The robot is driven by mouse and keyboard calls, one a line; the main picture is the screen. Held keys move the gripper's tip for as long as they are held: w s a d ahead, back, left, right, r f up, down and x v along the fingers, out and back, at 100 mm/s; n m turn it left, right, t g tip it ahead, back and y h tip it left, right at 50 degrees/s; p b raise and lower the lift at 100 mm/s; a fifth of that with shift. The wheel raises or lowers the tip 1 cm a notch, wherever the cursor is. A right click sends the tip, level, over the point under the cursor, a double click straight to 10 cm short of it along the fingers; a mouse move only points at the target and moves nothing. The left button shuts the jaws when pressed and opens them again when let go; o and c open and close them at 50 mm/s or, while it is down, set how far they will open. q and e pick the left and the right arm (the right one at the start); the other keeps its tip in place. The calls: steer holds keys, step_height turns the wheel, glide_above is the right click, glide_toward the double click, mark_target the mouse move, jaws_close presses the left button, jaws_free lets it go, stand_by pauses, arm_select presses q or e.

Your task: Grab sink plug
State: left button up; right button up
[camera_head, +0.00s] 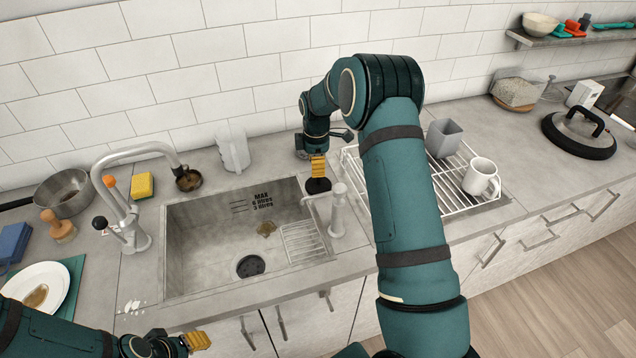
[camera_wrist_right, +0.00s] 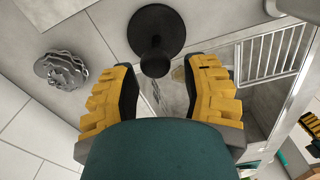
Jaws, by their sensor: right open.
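The sink plug (camera_wrist_right: 156,32), a black disc with a knob-like stem, lies on the counter at the sink's back right corner. In the head view the plug (camera_head: 318,186) shows just under my right gripper (camera_head: 318,168). In the right wrist view my right gripper (camera_wrist_right: 165,78) is open, its yellow-padded fingers apart. The plug's stem lies just beyond the gap between the fingertips, and no contact shows. My left gripper (camera_head: 195,341) is low at the left, in front of the sink; its opening is unclear.
The sink (camera_head: 200,235) has a dark drain (camera_head: 250,266) and a small wire rack (camera_head: 302,242) inside. A white dispenser (camera_head: 338,208) stands right of the plug. A wire dish rack (camera_head: 470,205) with a grey cup (camera_head: 443,138) and white mug (camera_head: 482,178) is further right.

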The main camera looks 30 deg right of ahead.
mark_target(318, 184)
steer(key=shift+d+f, duration=0.2)
steer(key=shift+f, duration=1.2)
steer(key=shift+d+f, duration=0.15)
steer(key=shift+f, duration=1.25)
jaws_close()
